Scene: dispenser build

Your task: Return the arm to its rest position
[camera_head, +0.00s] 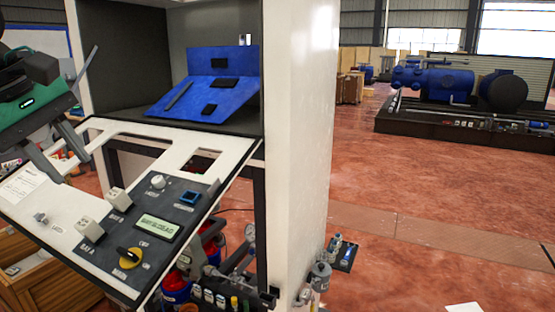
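My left gripper (57,152), with a green and black body, is at the left edge of the head view, in front of the dispenser cabinet (297,130). Its two grey fingers are spread apart with nothing visible between them. They overlap the upper left of the tilted white panel in the picture; I cannot tell whether they touch it. My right gripper is not in view.
The panel carries a dark control plate with a lit display (158,227), a yellow-and-black knob (130,257) and light switch blocks. A blue sloped board (205,97) sits inside the cabinet. Hoses and fittings hang below. Open red floor (420,210) lies right.

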